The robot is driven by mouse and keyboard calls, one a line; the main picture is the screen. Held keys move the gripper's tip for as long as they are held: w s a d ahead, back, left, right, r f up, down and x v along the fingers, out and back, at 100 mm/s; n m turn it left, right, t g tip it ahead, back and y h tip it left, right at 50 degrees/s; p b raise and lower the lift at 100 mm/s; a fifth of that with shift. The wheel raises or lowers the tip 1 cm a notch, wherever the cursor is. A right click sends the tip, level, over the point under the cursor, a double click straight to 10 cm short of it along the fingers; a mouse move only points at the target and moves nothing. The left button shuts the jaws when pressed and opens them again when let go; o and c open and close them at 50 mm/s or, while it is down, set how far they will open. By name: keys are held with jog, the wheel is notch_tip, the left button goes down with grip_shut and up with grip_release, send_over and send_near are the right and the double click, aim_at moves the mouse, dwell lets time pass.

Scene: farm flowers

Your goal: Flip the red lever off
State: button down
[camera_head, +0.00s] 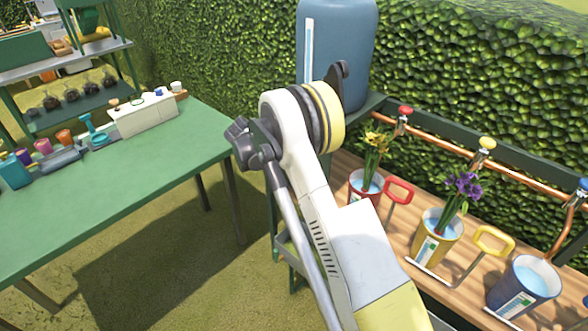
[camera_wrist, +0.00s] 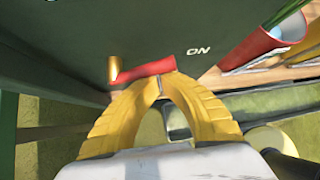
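In the wrist view, the red lever (camera_wrist: 145,71) lies nearly level across a dark green panel (camera_wrist: 130,25). Its left end is by a brass-coloured pin (camera_wrist: 113,69). Its right end points toward the white word "ON" (camera_wrist: 198,50). My gripper (camera_wrist: 163,84) has yellow fingers whose tips meet just below the lever's right end. They look shut with nothing between them; whether they touch the lever I cannot tell. In the head view, my arm reaches toward the blue tank, and neither the lever nor my gripper can be seen.
The blue tank (camera_head: 350,50) stands behind. A green table (camera_head: 130,170) is at left.

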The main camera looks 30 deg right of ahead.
jog(key=w+a+r+g+p, duration=0.1)
jog(key=w+r+p, duration=0.2)
jog(key=w+r, duration=0.1)
jog(key=shift+a+r+n+g+h, duration=0.15)
jog(key=shift+r+n+g+h, duration=0.2)
jog(key=shift+n+g+h, duration=0.05)
dwell(0.7)
jog(key=shift+a, duration=0.1)
dwell(0.6)
